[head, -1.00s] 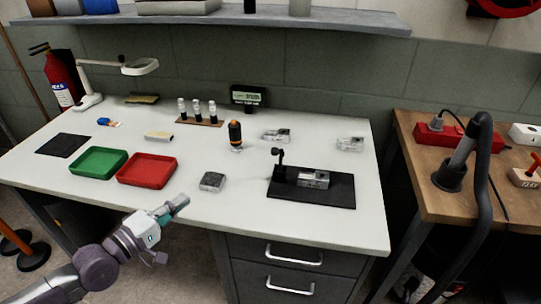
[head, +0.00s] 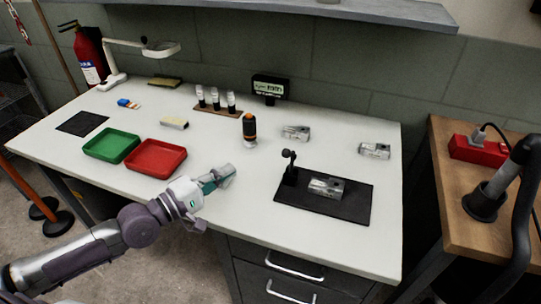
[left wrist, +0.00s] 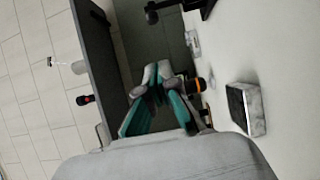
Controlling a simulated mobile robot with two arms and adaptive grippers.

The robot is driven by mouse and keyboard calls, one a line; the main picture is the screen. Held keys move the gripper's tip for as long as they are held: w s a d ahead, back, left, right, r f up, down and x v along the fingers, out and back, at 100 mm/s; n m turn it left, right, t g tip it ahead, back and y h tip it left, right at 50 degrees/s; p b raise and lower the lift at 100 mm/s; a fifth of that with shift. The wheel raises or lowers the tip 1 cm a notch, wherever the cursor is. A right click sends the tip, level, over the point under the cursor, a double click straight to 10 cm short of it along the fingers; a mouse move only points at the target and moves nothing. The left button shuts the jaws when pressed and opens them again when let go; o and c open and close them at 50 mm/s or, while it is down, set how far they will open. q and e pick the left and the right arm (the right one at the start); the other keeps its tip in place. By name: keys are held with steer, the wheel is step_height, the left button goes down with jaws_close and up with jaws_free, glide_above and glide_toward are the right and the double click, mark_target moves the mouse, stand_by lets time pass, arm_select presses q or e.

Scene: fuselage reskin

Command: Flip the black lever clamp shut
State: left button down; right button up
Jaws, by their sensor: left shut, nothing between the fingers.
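The black lever clamp (head: 290,168) stands at the left end of a black base plate (head: 345,205), its knobbed lever upright. A grey metal block (head: 325,186) lies on the plate beside it. My left gripper (head: 222,180) is shut and empty over the front of the bench, left of the clamp and apart from it. In the left wrist view the shut fingertips (left wrist: 158,72) show at the middle, and part of the clamp (left wrist: 153,13) shows at the top edge. My right gripper is not in view.
A grey block (left wrist: 247,108) lies close to my left gripper, partly hidden by it in the head view. A red tray (head: 157,157) and a green tray (head: 111,146) lie left. An orange-black tool (head: 249,130) stands behind. Bench surface between gripper and plate is clear.

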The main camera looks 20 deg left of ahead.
arm_select(q)
steer(key=w+d+p, duration=0.3)
steer(key=w+d, duration=0.5)
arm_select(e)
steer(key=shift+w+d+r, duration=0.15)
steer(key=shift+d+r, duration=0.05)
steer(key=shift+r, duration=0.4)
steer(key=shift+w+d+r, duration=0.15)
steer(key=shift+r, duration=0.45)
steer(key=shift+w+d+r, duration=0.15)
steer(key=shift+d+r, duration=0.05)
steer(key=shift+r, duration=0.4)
arm_select(q)
steer(key=shift+w+d+r, duration=0.1)
steer(key=shift+r, duration=0.05)
